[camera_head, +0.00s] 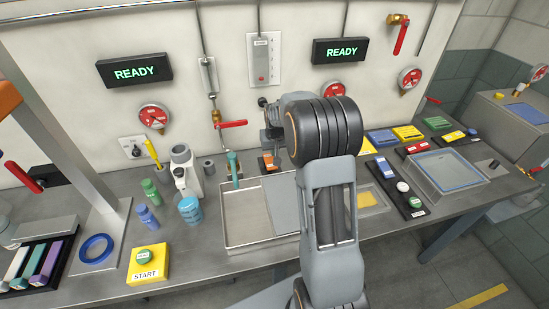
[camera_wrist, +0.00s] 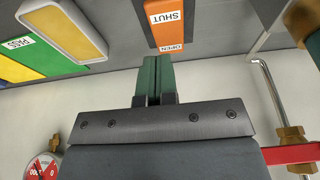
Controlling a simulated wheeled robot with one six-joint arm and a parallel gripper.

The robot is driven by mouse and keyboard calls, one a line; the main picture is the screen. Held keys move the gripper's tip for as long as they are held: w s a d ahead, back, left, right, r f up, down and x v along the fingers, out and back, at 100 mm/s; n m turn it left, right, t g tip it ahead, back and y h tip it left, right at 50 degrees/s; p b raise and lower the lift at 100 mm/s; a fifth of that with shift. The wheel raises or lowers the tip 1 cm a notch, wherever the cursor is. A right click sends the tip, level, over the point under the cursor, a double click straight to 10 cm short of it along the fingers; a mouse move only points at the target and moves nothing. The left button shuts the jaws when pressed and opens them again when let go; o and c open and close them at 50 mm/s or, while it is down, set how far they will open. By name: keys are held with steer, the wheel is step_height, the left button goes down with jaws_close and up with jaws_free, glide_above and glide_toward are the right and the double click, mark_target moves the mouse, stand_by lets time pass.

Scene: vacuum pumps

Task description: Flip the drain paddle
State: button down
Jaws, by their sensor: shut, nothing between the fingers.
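An orange block (camera_wrist: 166,18) marked SHUT and OPEN, which appears to be the drain paddle, is at the top of the wrist view, its lettering upside down. The orange block also shows in the head view (camera_head: 267,162) on the bench near the wall, partly hidden by my arm. My gripper's green fingers (camera_wrist: 153,68) are shut and empty. Their tips lie close to the OPEN end of the block; I cannot tell if they touch. In the head view my arm hides the fingers.
A shallow metal tray (camera_head: 232,243) lies in front of the orange block. A red-handled valve (camera_head: 232,124) is on the wall to its left, and a red lever (camera_wrist: 292,154) shows in the wrist view. Bottles, a yellow START button (camera_head: 147,264) and bins crowd the bench.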

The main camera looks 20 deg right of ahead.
mark_target(270, 161)
steer(key=shift+f+p, duration=0.55)
steer(key=shift+f, duration=1.95)
steer(key=shift+f, duration=0.1)
